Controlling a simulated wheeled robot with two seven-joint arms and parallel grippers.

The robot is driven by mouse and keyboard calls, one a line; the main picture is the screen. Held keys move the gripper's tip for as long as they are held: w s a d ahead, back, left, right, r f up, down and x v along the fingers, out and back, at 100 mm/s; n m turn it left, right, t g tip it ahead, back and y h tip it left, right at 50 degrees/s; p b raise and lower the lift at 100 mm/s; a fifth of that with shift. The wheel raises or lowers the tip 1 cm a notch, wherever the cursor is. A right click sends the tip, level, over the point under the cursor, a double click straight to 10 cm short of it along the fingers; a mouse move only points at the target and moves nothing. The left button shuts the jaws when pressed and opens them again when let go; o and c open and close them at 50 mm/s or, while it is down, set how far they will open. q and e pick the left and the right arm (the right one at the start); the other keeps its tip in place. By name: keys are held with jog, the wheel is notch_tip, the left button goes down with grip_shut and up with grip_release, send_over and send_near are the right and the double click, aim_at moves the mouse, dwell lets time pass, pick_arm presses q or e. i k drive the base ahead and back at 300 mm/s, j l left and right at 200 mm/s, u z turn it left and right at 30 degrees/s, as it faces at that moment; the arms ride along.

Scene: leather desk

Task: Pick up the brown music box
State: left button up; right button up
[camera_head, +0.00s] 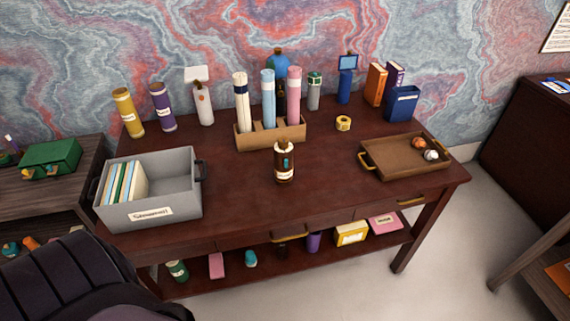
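A small upright brown object (284,162) stands near the middle of the desk, in front of the wooden holder. It has a dark body, a pale label band low down and a small blue mark, and looks like the brown music box, though its details are too small to be sure. Nothing touches it. Neither of my grippers is in view.
A grey bin (170,210) with books stands at the desk's left. A brown tray (385,172) with two balls lies at the right. A wooden holder (255,142) with tall tubes stands behind. A dark padded object (70,275) fills the lower left. Desk space beside the brown object is clear.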

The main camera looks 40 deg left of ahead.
aim_at(283, 176)
jog(key=u, duration=0.7)
